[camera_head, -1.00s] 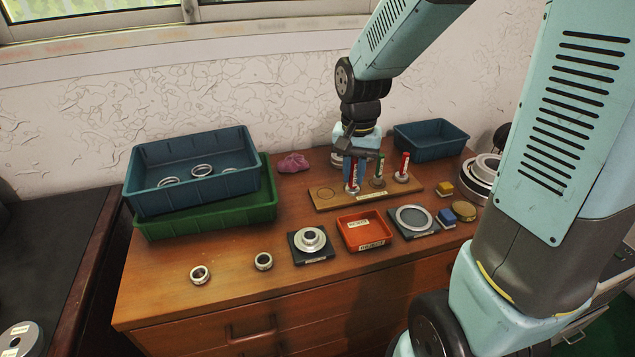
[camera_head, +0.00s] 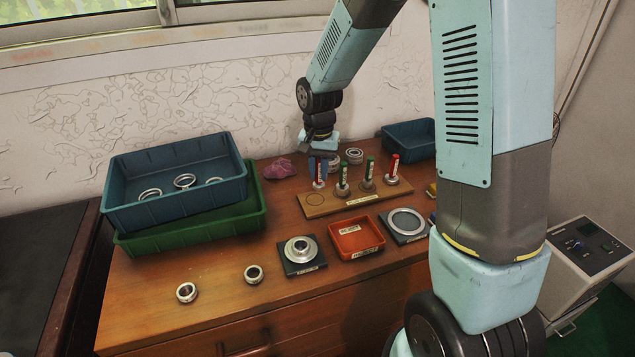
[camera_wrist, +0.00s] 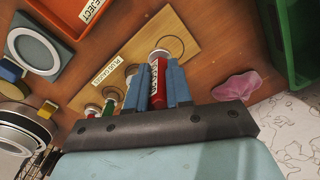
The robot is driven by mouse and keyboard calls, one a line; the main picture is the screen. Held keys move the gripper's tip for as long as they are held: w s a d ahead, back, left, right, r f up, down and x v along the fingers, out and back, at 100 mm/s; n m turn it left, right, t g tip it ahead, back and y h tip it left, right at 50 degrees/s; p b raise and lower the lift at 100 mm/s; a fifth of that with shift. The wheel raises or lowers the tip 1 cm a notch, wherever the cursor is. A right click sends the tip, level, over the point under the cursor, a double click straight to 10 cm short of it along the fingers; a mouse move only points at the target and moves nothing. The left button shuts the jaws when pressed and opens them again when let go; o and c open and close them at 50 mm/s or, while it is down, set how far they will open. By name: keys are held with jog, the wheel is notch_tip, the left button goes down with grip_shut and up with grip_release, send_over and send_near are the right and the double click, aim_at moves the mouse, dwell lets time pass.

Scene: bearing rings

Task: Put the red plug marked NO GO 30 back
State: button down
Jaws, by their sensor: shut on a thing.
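My gripper (camera_head: 319,168) is shut on a red-handled plug (camera_head: 318,173) with a steel end, above the left part of the wooden plug-gauge board (camera_head: 335,207). In the wrist view the red plug (camera_wrist: 158,88) is upright between the blue fingers, its steel end close to the drawn circle (camera_wrist: 180,44). Its marking is too small to read surely. I cannot tell whether the plug touches the board. The empty circle (camera_head: 316,199) shows at the board's left end. Two green plugs (camera_head: 342,177) (camera_head: 368,172) and another red plug (camera_head: 394,168) stand on the board to the right.
A red reject tray (camera_head: 357,240), a black stand with a flanged ring (camera_head: 300,250) and a ring on a dark plate (camera_head: 405,222) lie in front. Stacked blue (camera_head: 175,205) and green (camera_head: 190,234) bins stand left. A pink cloth (camera_head: 280,169) lies behind. Loose rings (camera_head: 254,274) sit front left.

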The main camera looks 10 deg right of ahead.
jog(key=shift+w+a+f, duration=0.2)
jog(key=shift+w+f, duration=0.35)
jog(key=shift+f, duration=0.15)
jog(key=shift+w+a+f, duration=0.15)
jog(key=shift+w+f, duration=0.35)
jog(key=shift+f, duration=0.15)
notch_tip(320, 180, down, 3)
jog(key=shift+w+f, duration=0.15)
jog(key=shift+f, duration=0.05)
jog(key=c, duration=1)
grip_release()
